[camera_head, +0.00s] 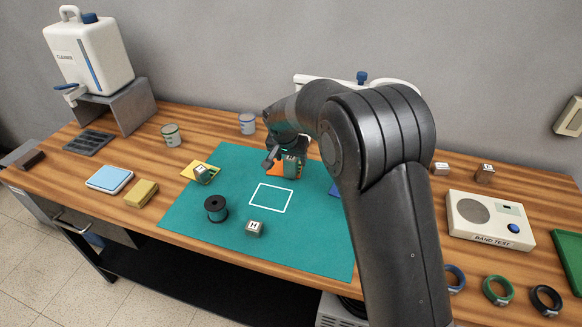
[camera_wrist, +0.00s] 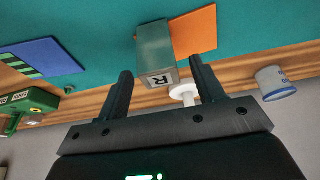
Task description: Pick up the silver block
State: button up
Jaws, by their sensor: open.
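A metallic-looking block with an R label (camera_wrist: 157,50), tinted teal by the mat, stands at the edge of an orange square (camera_wrist: 194,30). It may be the silver block; several similar lettered blocks are in view. In the head view the block (camera_head: 291,167) is partly behind my gripper (camera_head: 281,158). My gripper (camera_wrist: 161,66) is open, and in the wrist view its fingers flank the block's labelled end. I see no finger closed on it. An H block (camera_head: 255,228) stands at the mat's front, and another block (camera_head: 203,174) on a yellow square.
The teal mat (camera_head: 235,165) has a white outlined square and a dark spool (camera_head: 216,208). The band tester (camera_head: 490,222) and rings are right. My arm hides part of the table.

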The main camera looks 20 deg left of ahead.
aim_at(291, 158)
jog(key=x, duration=0.3)
jog(key=c, duration=1.3)
jog(key=shift+r, duration=0.55)
jog(key=shift+c, duration=0.2)
jog(key=r, duration=0.2)
jog(key=d+r, duration=0.1)
jog(key=shift+r, duration=0.4)
jog(key=d+r, duration=0.6)
jog(key=d, duration=0.4)
jog(key=w+a+f, duration=0.1)
jog(key=a+f, duration=0.1)
jog(key=a, duration=0.2)
jog(key=w+a+f, duration=0.1)
jog(key=a+f, duration=0.1)
jog(key=a, duration=0.3)
jog(key=w+a+f, duration=0.1)
jog(key=a+f, duration=0.1)
jog(key=a, duration=0.2)
jog(key=shift+a+f, duration=0.2)
jog(key=shift+a, duration=0.15)
jog(key=shift+a+f, duration=0.1)
jog(key=shift+a, duration=0.05)
jog(key=shift+f, duration=1.95)
